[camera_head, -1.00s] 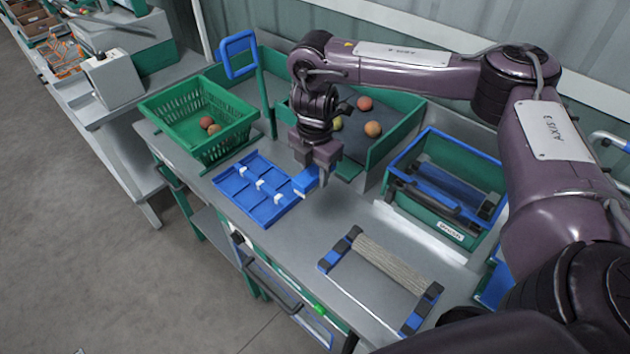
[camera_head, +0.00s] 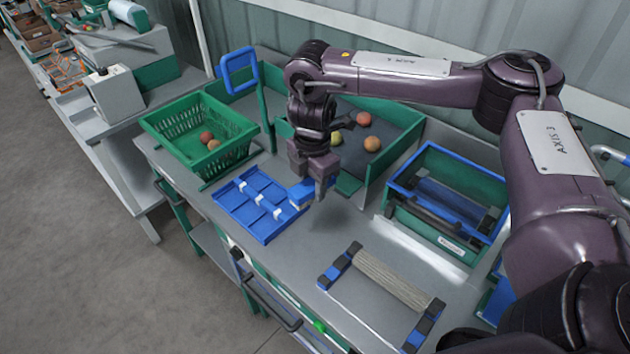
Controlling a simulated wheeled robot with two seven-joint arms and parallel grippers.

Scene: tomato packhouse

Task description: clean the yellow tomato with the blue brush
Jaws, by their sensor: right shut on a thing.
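My right gripper (camera_head: 322,187) is shut on the blue brush (camera_head: 300,193), at the right edge of the blue divided tray (camera_head: 262,229). I cannot tell whether the brush touches the tray or the table. The yellow tomato (camera_head: 336,138) lies in the grey-floored green bin (camera_head: 398,146) behind my right wrist, partly covered by it. A red tomato (camera_head: 363,118) and an orange tomato (camera_head: 372,144) lie in the same bin. My left gripper is not in view.
A green basket (camera_head: 172,133) with reddish tomatoes stands at the left. A blue-rimmed green crate (camera_head: 480,168) stands at the right. A rack with a beige roller (camera_head: 390,280) lies at the front. The bench between tray and rack is clear.

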